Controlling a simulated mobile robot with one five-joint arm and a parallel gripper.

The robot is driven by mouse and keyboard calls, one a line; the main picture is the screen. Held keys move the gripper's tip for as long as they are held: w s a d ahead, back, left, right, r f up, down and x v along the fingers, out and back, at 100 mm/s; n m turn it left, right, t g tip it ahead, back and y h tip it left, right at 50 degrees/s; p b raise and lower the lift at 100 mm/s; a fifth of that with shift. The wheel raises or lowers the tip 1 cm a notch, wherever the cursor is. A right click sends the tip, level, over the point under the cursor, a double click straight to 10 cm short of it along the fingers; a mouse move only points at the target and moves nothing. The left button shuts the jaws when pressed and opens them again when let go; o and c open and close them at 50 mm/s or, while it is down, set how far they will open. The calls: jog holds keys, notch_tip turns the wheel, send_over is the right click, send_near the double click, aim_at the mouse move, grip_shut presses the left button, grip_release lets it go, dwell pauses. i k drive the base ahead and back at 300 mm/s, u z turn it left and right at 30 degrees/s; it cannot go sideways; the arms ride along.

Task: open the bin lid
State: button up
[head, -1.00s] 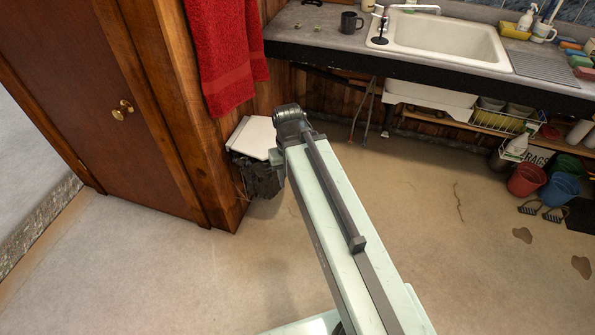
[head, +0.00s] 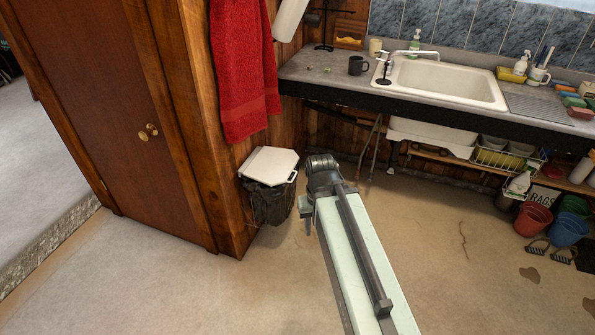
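The bin (head: 270,205) stands on the floor against the wood panel, below the red towel, with a black bag hanging under its rim. Its white lid (head: 269,164) is shut and lies flat, with a small handle at its front right edge. My gripper (head: 306,222) is at the end of my pale green arm, just right of the bin and apart from it in the picture. Only part of one dark finger shows; the arm's end hides the rest, so I cannot see how wide it is.
A red towel (head: 243,70) hangs above the bin. A brown door (head: 90,110) is at the left. The counter (head: 330,75) with a white sink (head: 440,82) overhangs at the back right. Buckets (head: 533,219) and sandals stand at the far right. The floor in front is clear.

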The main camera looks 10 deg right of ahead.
aim_at(271, 166)
jog(key=z, duration=0.1)
jog(key=i, duration=1.65)
jog(key=k, duration=0.5)
jog(key=u, duration=2.05)
jog(key=k, duration=0.65)
jog(key=z, duration=0.45)
jog(key=i, duration=0.5)
jog(key=u, duration=0.05)
